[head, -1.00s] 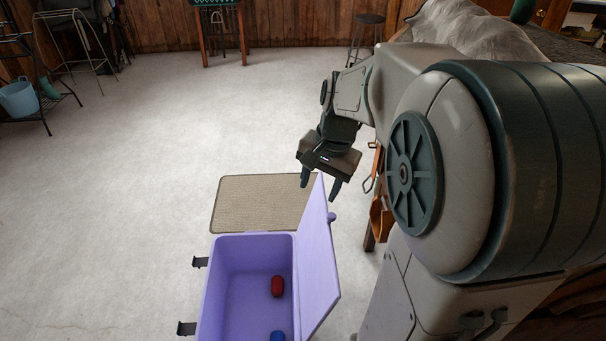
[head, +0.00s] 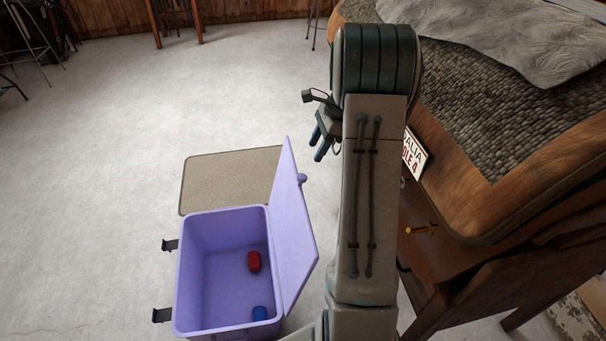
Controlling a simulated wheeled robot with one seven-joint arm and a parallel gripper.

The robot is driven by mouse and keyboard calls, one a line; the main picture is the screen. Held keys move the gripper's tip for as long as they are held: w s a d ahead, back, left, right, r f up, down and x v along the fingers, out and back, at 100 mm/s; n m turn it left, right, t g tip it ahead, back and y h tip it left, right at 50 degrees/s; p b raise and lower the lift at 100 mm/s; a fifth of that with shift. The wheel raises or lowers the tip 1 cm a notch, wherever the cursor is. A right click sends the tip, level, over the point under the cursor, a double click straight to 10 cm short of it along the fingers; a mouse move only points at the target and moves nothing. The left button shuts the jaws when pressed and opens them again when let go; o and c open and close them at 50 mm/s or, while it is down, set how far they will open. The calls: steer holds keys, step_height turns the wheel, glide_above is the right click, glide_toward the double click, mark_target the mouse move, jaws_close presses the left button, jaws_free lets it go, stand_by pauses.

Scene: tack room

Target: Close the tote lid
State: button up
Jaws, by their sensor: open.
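The purple tote (head: 224,212) stands on the floor with its inside in view. Its lid (head: 293,235) is open, standing up and leaning outward on the right side, with a round purple knob (head: 302,179) on its outer face. A red object (head: 254,262) and a blue object (head: 260,313) lie inside on the tote's bottom. My gripper (head: 318,146) is open and empty, above and beyond the lid's far end, apart from it. My arm hides part of the gripper.
Two dark latches (head: 162,315) stick out from the tote's left side. A beige mat (head: 230,178) lies behind the tote. A wooden table with a woven cover (head: 480,120) and a sign (head: 413,155) stands at right, close to my arm.

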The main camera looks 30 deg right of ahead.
mark_target(302, 176)
steer(key=b+x, duration=0.1)
steer(key=x, duration=0.9)
steer(key=shift+f, duration=0.2)
